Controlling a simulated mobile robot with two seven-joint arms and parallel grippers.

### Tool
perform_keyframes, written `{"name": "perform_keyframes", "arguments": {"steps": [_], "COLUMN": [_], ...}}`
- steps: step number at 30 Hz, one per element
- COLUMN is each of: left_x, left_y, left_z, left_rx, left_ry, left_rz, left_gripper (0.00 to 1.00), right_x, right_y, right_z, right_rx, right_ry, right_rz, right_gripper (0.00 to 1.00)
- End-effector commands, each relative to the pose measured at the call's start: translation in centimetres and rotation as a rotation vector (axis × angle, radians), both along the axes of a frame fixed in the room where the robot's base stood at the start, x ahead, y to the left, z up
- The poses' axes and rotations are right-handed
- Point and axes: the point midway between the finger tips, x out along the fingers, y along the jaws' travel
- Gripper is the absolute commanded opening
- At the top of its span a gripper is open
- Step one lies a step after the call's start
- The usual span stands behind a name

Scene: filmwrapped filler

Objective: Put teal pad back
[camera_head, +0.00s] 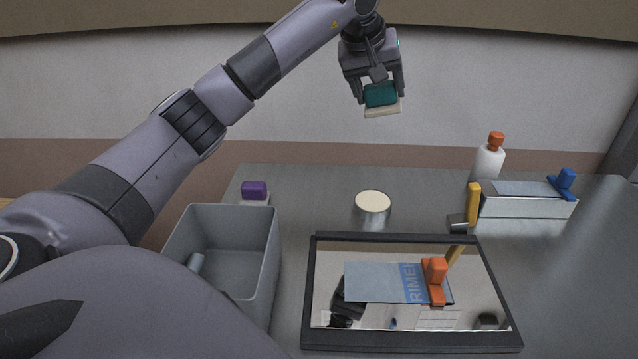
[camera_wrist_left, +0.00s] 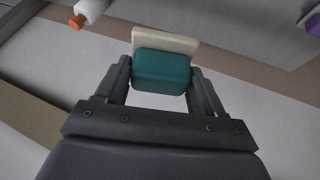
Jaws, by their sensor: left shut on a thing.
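The teal pad (camera_head: 380,94) has a cream layer on its underside. My left gripper (camera_head: 381,88) is shut on it and holds it high above the back of the table, in front of the wall. In the left wrist view the teal pad (camera_wrist_left: 161,71) sits between the two fingers (camera_wrist_left: 160,85), with its cream layer at the far side. A similar purple pad (camera_head: 254,189) stands on a pale base at the back left of the table. My right gripper is not seen.
A grey bin (camera_head: 272,240) stands at the left, holding a small cylinder. A black-framed mirror-like panel (camera_head: 312,290) bears a blue-grey sheet and an orange clamp (camera_head: 434,280). Behind are a round tin (camera_head: 373,208), a yellow-handled tool (camera_head: 473,205), a white bottle (camera_head: 488,163) and a box with a blue clamp (camera_head: 527,205).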

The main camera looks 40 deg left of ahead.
Motion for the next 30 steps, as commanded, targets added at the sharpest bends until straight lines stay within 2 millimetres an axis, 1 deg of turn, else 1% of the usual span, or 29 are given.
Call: {"name": "perform_keyframes", "arguments": {"steps": [1,3,6,9,11,14,20,27,30], "left_x": [-1.0,-2.4,-4.1,-5.2,-5.6,-5.9,-5.9,-5.9,-5.8], "left_y": [2.4,5.0,7.6,9.1,9.6,9.9,9.8,9.7,9.8], "left_z": [-1.8,-3.5,-5.1,-5.9,-6.4,-7.9,-12.7,-18.7,-20.5], "left_rx": [0.043,0.091,0.135,0.157,0.164,0.168,0.168,0.165,0.165], "left_ry": [0.061,0.13,0.199,0.236,0.249,0.26,0.259,0.258,0.255], "left_rz": [0.033,0.066,0.101,0.122,0.129,0.132,0.132,0.131,0.132], "left_gripper": [0.44,0.44,0.44,0.44,0.44,0.44,0.44,0.44,0.44], "right_x": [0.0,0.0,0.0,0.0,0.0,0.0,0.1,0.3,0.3], "right_y": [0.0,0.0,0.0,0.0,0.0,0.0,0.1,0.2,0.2], "right_z": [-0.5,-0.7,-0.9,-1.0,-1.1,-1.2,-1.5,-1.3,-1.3], "right_rx": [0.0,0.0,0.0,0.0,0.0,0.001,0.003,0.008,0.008], "right_ry": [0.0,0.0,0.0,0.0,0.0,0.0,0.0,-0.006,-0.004], "right_rz": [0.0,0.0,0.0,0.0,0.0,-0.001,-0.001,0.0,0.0], "right_gripper": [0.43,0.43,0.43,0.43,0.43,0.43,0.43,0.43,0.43]}}
